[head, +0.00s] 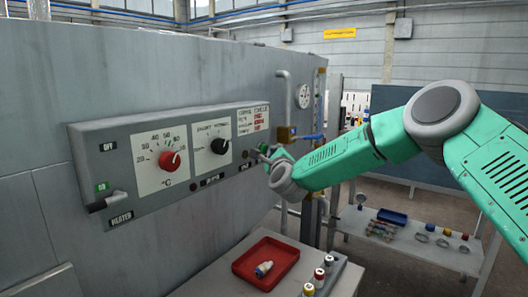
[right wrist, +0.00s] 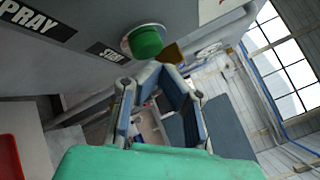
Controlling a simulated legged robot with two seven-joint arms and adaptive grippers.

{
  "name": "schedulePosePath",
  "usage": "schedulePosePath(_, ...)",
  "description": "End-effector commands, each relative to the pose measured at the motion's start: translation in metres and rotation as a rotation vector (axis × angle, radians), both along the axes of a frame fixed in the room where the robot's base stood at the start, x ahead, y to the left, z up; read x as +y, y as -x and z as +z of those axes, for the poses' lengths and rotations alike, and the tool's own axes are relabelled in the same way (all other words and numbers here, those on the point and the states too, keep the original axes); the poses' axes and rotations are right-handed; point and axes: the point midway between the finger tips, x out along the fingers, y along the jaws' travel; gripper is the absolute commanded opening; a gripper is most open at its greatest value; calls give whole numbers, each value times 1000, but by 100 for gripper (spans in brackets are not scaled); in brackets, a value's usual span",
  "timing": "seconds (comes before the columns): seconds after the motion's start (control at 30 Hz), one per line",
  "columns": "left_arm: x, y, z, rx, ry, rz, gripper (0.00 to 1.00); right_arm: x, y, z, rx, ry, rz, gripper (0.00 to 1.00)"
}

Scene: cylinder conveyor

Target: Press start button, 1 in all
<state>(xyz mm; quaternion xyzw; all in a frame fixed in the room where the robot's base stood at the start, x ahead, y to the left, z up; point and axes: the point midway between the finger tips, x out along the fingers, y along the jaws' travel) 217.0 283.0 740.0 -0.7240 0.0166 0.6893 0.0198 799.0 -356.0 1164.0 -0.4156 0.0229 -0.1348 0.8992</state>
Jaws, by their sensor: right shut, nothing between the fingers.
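The start button is a round green button (right wrist: 146,41) in a pale ring, beside a small black START label (right wrist: 108,51) in the right wrist view. My right gripper (right wrist: 161,72) is shut and empty, with its fingertips very close to the button; I cannot tell whether they touch it. In the head view my right gripper (head: 262,153) is at the right end of the grey control panel (head: 120,137), where it and my arm cover part of the panel's edge. My left gripper is not in view.
The panel carries a red knob (head: 169,161), a black knob (head: 219,146) and a lever (head: 107,201). Below stands a table with a red tray (head: 266,262) and several small capped containers. Pipes and a gauge (head: 304,96) are behind my gripper.

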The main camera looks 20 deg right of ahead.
Motion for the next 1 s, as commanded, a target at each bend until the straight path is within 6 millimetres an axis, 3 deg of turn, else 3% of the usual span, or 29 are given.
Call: schedulePosePath(1.0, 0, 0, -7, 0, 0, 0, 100, 4, -5, 0, 1, 0, -1, 0)
